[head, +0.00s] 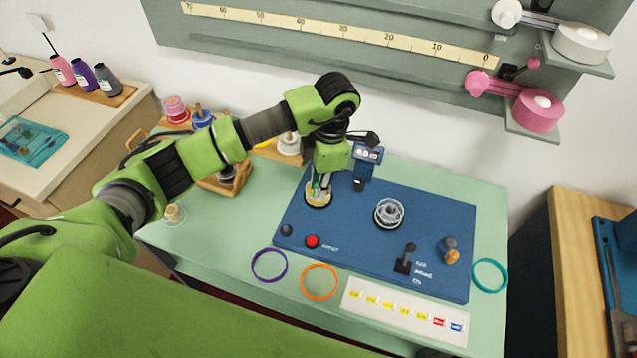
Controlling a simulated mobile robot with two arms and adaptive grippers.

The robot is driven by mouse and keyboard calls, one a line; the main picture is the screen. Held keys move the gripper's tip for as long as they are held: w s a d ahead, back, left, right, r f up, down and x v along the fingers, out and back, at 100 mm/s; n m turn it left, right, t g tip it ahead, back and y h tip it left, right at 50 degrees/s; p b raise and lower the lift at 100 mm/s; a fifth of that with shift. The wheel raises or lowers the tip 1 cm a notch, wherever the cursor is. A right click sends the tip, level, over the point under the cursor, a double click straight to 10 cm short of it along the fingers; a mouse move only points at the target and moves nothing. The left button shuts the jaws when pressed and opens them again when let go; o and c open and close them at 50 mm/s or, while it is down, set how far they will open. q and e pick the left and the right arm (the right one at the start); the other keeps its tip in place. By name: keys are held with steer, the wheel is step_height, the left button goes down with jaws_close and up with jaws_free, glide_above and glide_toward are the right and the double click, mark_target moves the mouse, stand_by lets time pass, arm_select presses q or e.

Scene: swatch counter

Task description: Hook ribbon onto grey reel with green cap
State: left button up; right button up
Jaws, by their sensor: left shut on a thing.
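My left gripper (320,184) points down over the left part of the blue board (340,230). It is shut on what looks like a round, pale reel (318,197) with a darker rim, at board level. A little green shows between the fingers, but I cannot tell whether it is a cap. The fingers hide most of the reel, and I cannot tell whether it touches the board. A clear grey reel (389,212) sits on the board to the right. I cannot make out a ribbon end. My right gripper is not in view.
Purple (269,265), orange (319,282) and teal (489,275) rings lie around the board's front and right. A counter box (367,153) stands at the board's back, a lever (405,259) at its front.

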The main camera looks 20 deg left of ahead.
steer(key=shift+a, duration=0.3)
arm_select(q)
steer(key=shift+f, duration=0.25)
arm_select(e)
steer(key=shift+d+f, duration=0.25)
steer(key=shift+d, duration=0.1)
